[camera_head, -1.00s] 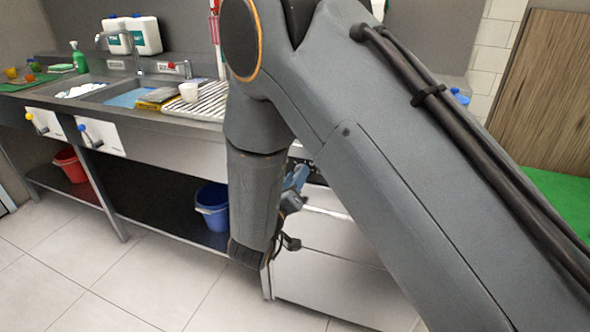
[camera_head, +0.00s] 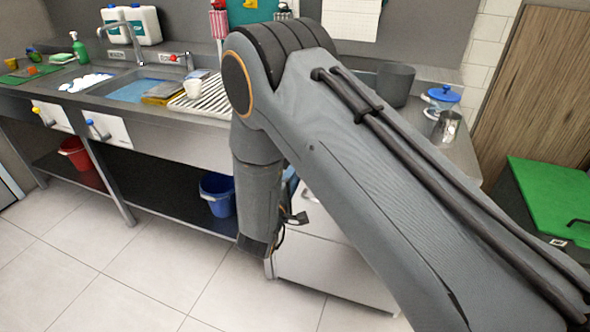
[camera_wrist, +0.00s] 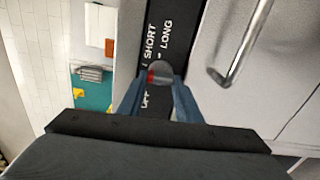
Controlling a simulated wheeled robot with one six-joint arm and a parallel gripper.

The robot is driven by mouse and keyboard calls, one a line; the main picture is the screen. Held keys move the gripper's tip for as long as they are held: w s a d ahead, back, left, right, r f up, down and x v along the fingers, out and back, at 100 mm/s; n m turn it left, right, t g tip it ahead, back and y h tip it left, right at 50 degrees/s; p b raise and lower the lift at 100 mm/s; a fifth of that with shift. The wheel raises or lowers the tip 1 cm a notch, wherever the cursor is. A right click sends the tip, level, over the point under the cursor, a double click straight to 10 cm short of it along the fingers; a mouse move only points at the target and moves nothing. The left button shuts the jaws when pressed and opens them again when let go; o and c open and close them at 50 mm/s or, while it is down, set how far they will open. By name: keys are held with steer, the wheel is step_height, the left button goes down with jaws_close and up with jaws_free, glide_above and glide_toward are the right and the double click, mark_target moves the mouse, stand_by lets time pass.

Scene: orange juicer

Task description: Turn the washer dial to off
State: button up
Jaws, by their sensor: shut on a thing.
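The washer dial (camera_wrist: 161,70) is a small round grey knob with a red mark on its left side, in the wrist view. It sits on a black panel strip (camera_wrist: 158,20) with white words SHORT and LONG above it and a partly covered OFF below left. My gripper (camera_wrist: 160,80) has its two blue fingers on either side of the dial and is shut on it. The red mark points left, between SHORT and OFF; its exact setting is hard to tell. In the head view my arm hides the dial; the white washer front (camera_head: 335,265) shows below.
A metal handle (camera_wrist: 243,50) runs along the pale front right of the dial. In the head view, a sink counter (camera_head: 170,135) stands left, with a blue bucket (camera_head: 217,195) below. A grey pot (camera_head: 395,83) and blue-lidded jar (camera_head: 441,98) stand behind my arm.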

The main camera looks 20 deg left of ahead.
steer(key=shift+f+n+p, duration=0.2)
steer(key=shift+n+p, duration=1)
steer(key=shift+n, duration=2.9)
steer(key=o, duration=1)
steer(key=shift+o, duration=0.2)
steer(key=shift+s, duration=0.1)
steer(key=s+b, duration=0.1)
steer(key=s, duration=0.6)
steer(key=shift+s+a, duration=0.25)
steer(key=shift+s, duration=0.05)
